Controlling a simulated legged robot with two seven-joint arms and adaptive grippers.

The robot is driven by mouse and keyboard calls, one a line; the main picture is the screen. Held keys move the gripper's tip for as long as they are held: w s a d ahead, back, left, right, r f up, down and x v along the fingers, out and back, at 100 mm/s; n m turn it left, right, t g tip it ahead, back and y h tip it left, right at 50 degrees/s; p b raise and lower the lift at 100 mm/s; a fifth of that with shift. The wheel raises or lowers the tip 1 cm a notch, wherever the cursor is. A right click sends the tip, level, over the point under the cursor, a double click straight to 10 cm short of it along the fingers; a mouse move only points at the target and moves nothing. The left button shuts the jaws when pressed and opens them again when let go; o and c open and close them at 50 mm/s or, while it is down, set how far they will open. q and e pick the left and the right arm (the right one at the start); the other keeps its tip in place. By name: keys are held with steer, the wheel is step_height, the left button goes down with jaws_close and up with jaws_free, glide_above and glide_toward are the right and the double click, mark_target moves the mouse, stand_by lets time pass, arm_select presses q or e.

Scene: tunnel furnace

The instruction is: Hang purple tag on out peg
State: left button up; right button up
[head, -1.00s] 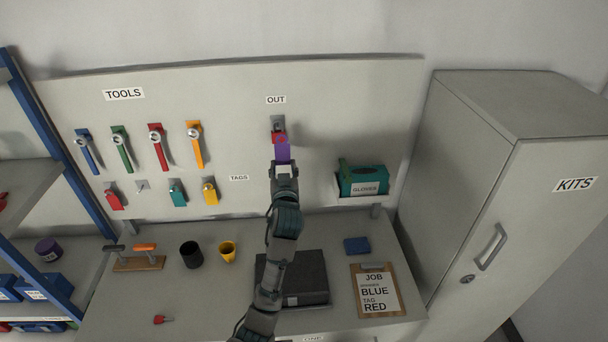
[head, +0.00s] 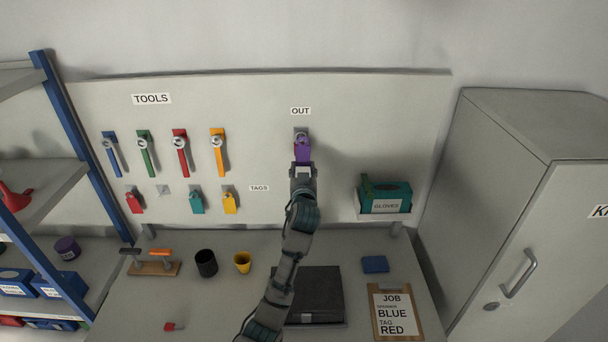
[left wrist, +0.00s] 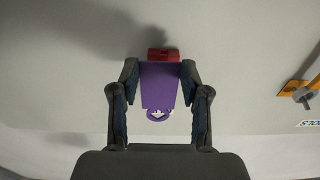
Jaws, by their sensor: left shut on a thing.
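The purple tag (head: 303,150) is in my left gripper (head: 303,169), raised in front of the board just below the OUT label. The grey out peg mount (head: 301,132) shows above the tag. The left wrist view shows the purple tag (left wrist: 158,85) between the two fingers of my left gripper (left wrist: 158,95), its ring end toward the palm. A red piece (left wrist: 163,54) shows past its other end, against the board. I cannot tell whether the tag's ring is around the peg. My right gripper is not in view.
Red (head: 133,203), teal (head: 196,203) and yellow (head: 230,203) tags hang on the board, with a bare peg (head: 164,190) between red and teal. Several spanners hang above. A glove box (head: 385,198) sits right. The clipboard (head: 397,312) reads BLUE and TAG RED.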

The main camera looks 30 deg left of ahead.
mark_target(301, 165)
arm_select(q)
steer(key=shift+w+a+f+b, duration=0.15)
steer(key=shift+w+a+f, duration=0.05)
steer(key=shift+w+a, duration=0.4)
steer(key=shift+w+a+f+b, duration=0.15)
steer(key=shift+w+a+f, duration=0.05)
steer(key=shift+w+a, duration=0.3)
steer(key=shift+w, duration=0.15)
steer(key=shift+f, duration=0.1)
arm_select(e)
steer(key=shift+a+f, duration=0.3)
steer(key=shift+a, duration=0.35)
arm_select(q)
steer(key=shift+d, duration=0.15)
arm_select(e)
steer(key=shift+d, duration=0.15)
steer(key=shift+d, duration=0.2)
arm_select(q)
steer(key=o, duration=1)
steer(key=shift+a, duration=0.2)
